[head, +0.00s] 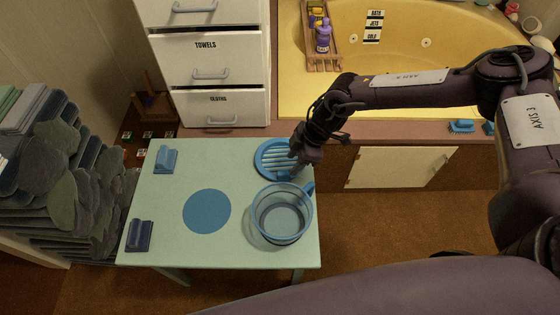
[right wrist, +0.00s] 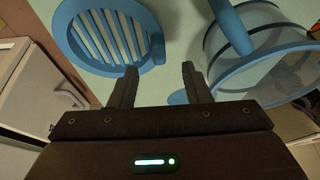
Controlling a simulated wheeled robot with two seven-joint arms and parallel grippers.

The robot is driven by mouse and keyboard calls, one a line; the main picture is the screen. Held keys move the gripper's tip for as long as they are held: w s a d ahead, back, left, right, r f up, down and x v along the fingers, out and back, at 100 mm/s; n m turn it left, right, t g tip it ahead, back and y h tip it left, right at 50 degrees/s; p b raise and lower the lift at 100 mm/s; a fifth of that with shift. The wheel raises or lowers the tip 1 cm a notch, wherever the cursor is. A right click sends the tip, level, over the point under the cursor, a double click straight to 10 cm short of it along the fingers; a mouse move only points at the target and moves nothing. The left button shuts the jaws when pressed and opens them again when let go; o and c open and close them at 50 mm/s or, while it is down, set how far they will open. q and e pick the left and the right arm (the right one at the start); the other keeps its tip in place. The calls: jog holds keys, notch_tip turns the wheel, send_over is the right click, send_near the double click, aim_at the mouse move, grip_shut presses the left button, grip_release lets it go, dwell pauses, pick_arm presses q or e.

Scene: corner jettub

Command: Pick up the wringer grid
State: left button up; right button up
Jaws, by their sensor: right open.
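The wringer grid (head: 268,158) is a round blue ring with pale gaps between its slats. It lies at the back right of the pale green table (head: 180,235). It also shows at the upper left of the right wrist view (right wrist: 72,40). My right gripper (head: 298,174) is over the grid's right edge in the head view. In the right wrist view my right gripper (right wrist: 160,70) has its fingers apart with nothing gripped, and the grid's rim is just beyond the left fingertip. A small blue piece shows low between the fingers. My left gripper is out of view.
A clear bucket with blue rims (head: 282,212) stands just in front of the grid, close to my right gripper. A flat blue disc (head: 207,211) and two blue blocks (head: 166,159) (head: 139,235) are on the table. White drawers (head: 215,60) and the yellow tub (head: 400,85) stand behind.

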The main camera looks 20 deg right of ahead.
aim_at(284, 172)
jog(key=x, duration=0.6)
jog(key=shift+w+a+f, duration=0.1)
jog(key=shift+w+a, duration=0.05)
jog(key=shift+a, duration=0.05)
jog(key=shift+c, duration=0.2)
grip_shut()
